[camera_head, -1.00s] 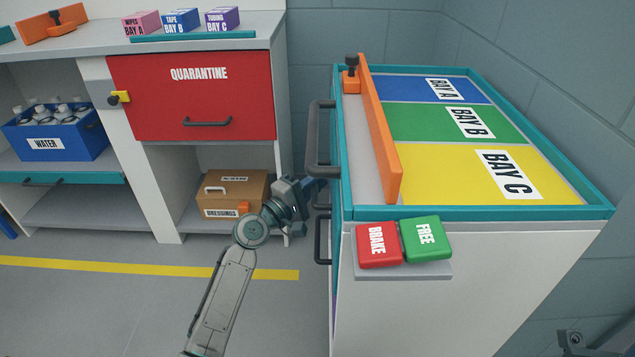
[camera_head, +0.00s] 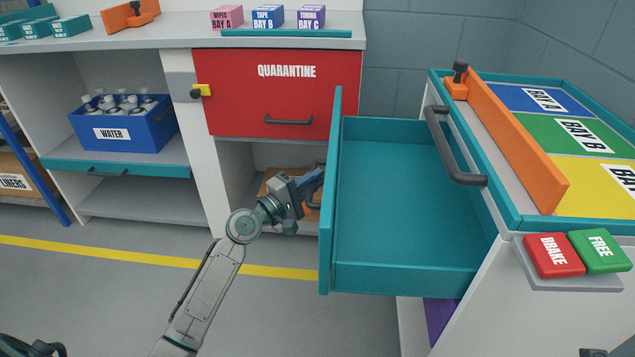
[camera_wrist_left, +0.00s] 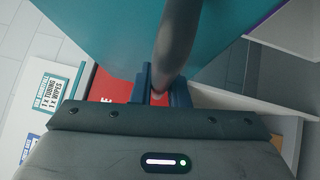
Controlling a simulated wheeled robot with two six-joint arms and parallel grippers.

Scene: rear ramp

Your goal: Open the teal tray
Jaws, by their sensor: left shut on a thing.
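The teal tray (camera_head: 400,205) is a drawer pulled far out of the white cart on the right, and its inside is empty. My left gripper (camera_head: 314,186) is at the outer side of the tray's front and is shut on its dark handle. In the left wrist view the handle (camera_wrist_left: 174,45) runs between the fingers of my left gripper (camera_wrist_left: 160,92), against the teal tray front (camera_wrist_left: 110,35). The front panel partly hides the contact in the head view.
The cart top has an orange bar (camera_head: 515,145), coloured bays and a dark rail handle (camera_head: 455,150). Red BRAKE (camera_head: 553,256) and green FREE (camera_head: 600,251) buttons sit on its side. A red QUARANTINE drawer (camera_head: 240,95) is behind the tray.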

